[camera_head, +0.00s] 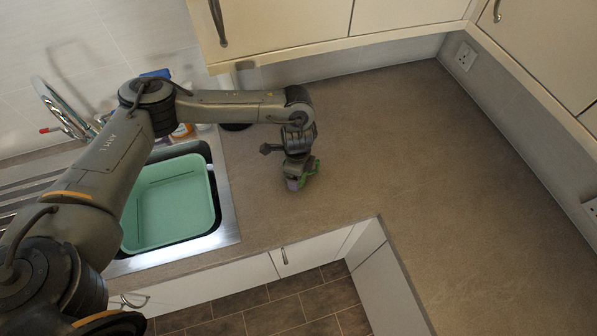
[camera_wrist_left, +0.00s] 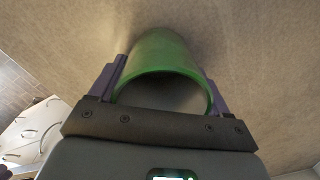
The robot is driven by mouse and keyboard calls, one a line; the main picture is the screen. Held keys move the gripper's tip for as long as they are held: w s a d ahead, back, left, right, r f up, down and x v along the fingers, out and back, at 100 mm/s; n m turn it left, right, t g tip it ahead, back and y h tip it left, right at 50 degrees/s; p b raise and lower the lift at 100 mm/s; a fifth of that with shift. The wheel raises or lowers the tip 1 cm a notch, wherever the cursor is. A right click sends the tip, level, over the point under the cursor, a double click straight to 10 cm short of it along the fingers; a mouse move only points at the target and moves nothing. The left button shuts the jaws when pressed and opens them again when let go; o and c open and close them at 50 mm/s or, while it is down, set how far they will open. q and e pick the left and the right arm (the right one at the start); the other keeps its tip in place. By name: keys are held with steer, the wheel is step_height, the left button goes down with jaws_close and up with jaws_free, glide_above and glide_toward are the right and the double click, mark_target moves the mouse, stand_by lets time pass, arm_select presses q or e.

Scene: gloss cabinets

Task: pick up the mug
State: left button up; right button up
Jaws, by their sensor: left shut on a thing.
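The green mug (camera_head: 311,168) is over the brown worktop, right of the sink, and partly hidden by my gripper in the head view. In the left wrist view the mug (camera_wrist_left: 165,50) is between the two purple fingers, with its round rim towards the camera. My left gripper (camera_head: 298,178) points down and is shut on the mug; it also shows in the left wrist view (camera_wrist_left: 163,88). I cannot tell whether the mug touches the worktop. My right gripper is in neither view.
The sink with a green basin (camera_head: 167,203) is on the left, by a tap (camera_head: 66,112). Bottles (camera_head: 182,131) stand behind my arm. Wall cabinets (camera_head: 285,22) hang above the back. The worktop (camera_head: 420,140) is clear to the right.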

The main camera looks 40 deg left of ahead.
arm_select(q)
steer(key=shift+r, duration=0.1)
steer(key=shift+r, duration=0.45)
steer(key=r, duration=0.2)
steer(key=d+r, duration=0.1)
steer(key=r, duration=0.1)
steer(key=shift+w+b, duration=0.15)
steer(key=shift+b, duration=0.15)
steer(key=w+d+r, duration=0.1)
steer(key=d+r, duration=0.5)
steer(key=d, duration=0.4)
steer(key=shift+d, duration=0.35)
steer(key=shift+w+a+r+n+p, duration=0.1)
steer(key=shift+a+r+n+p, duration=0.3)
steer(key=shift+r+n+p, duration=1.25)
steer(key=shift+a+r+n+p, duration=0.1)
steer(key=shift+a+n+p, duration=0.45)
steer(key=shift+n, duration=2.25)
steer(key=shift+w+a+r+n+p, duration=0.1)
steer(key=shift+a+r+n+p, duration=0.15)
steer(key=shift+r+n+p, duration=1.45)
